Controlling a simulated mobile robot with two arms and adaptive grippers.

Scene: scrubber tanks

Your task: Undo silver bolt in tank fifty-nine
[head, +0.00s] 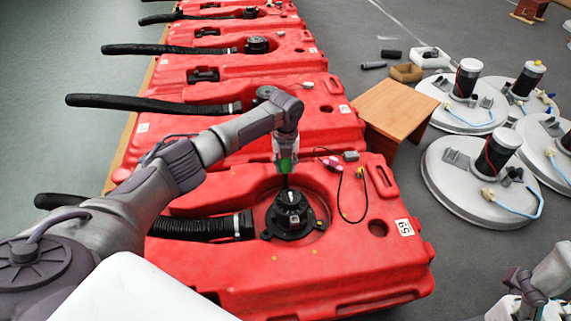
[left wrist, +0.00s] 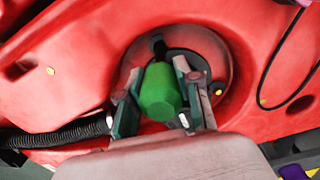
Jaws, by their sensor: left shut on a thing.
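The red tank labelled 59 (head: 340,265) is nearest in the head view, its label (head: 404,227) upside down. A round black fitting (head: 290,222) sits in its recess, with small pale parts on top. I cannot tell which of these is the silver bolt. My left gripper (head: 286,165) is above the fitting, shut on a green-handled tool (head: 287,164). The tool's dark shaft points down at the fitting; whether it touches is unclear. In the left wrist view the green handle (left wrist: 160,92) is between both fingers and hides much of the fitting. My right gripper (head: 528,285) is at lower right.
A black corrugated hose (head: 205,227) joins the fitting from the left. A thin black cable (head: 345,205) loops on the tank's right side. More red tanks (head: 240,75) stand behind. A wooden stool (head: 396,108) and white round lids (head: 478,180) are to the right.

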